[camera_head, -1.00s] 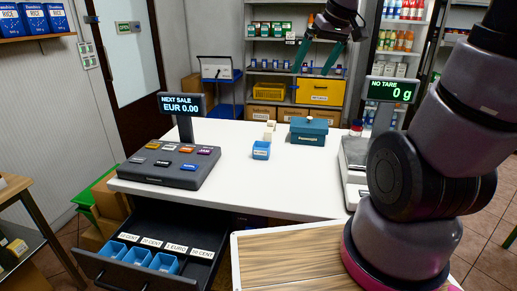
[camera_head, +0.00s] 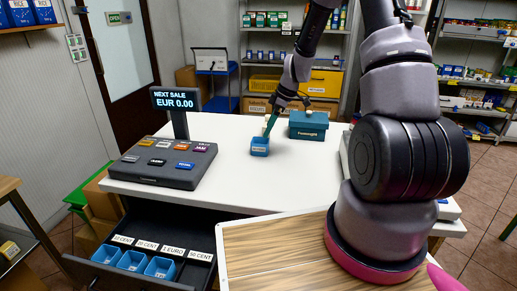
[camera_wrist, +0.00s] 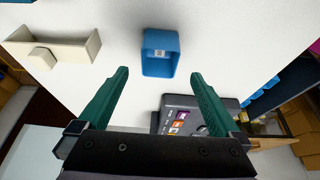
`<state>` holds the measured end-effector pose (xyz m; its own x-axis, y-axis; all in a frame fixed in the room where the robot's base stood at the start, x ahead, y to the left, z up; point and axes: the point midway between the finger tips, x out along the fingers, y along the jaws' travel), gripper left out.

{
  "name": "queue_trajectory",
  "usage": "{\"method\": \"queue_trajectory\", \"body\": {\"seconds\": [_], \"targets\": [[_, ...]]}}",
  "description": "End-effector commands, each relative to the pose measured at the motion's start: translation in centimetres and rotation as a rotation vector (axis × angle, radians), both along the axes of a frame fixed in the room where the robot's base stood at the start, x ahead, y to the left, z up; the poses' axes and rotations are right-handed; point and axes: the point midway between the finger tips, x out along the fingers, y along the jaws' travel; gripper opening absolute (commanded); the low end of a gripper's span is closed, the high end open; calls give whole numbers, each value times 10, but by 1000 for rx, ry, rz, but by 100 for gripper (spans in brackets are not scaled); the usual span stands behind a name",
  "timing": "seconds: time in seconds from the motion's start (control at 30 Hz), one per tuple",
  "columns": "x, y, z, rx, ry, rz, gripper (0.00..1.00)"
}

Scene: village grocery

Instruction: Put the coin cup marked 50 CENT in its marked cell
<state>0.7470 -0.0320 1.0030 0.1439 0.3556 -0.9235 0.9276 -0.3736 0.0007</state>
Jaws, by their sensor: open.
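A small open blue cup (camera_head: 259,147) stands upright on the white counter; its label is too small to read. It also shows in the wrist view (camera_wrist: 160,55), ahead of my fingertips. My gripper (camera_wrist: 160,74) is open and empty, its two green fingers spread wide. In the head view my gripper (camera_head: 271,124) is just above and behind the cup, pointing down. The open black cash drawer (camera_head: 140,222) holds three blue cups (camera_head: 132,260) in a row. The rightmost label there, 50 CENT (camera_head: 200,257), marks a cell with no cup visible.
A cash register (camera_head: 165,163) with a display stands left on the counter. A teal box (camera_head: 309,126) stands right behind the cup. A beige holder (camera_wrist: 52,50) lies left of the cup in the wrist view. A wooden board (camera_head: 270,250) is right of the drawer.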

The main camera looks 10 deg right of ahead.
Motion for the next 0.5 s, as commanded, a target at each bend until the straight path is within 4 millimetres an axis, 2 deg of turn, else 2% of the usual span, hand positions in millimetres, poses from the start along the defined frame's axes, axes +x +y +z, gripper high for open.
{"method": "queue_trajectory", "body": {"seconds": [0.1,0.37,0.5], "targets": [[2,8,-20,0,4,-1,100],[6,16,-39,0,2,-1,100],[9,25,-59,-1,4,-1,100]]}}
